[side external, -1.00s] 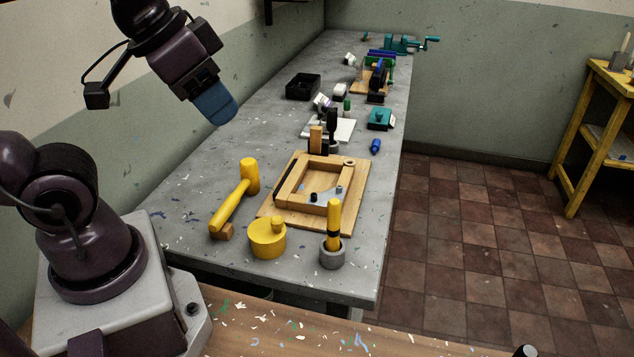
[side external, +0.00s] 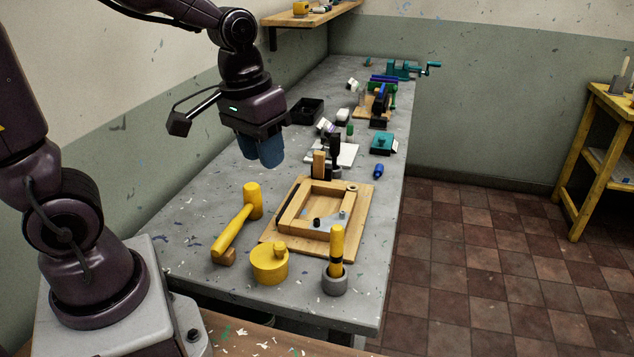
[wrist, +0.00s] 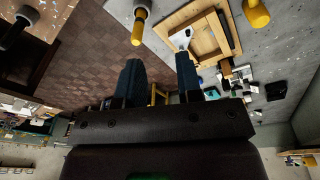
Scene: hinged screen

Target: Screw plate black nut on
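A wooden frame (side external: 290,208) lies on a wooden board (side external: 278,247) on the grey bench. A grey plate (side external: 331,220) sits at its near right corner and shows pale in the wrist view (wrist: 182,38). A small black piece, perhaps the black nut (side external: 317,222), is at the plate; I cannot tell whether it is on a thread. A small grey piece (side external: 342,214) is beside it. My gripper (side external: 259,157) hangs above the bench, left of and beyond the frame, fingers down. In the wrist view its blue fingers (wrist: 158,58) are apart with nothing between them.
A yellow mallet (side external: 238,228), a round yellow pot (side external: 269,264) and a yellow-handled tool in a grey cup (side external: 335,278) stand near the frame. A black bin (side external: 306,110) and several small tools lie farther back. The bench left of the frame is mostly clear.

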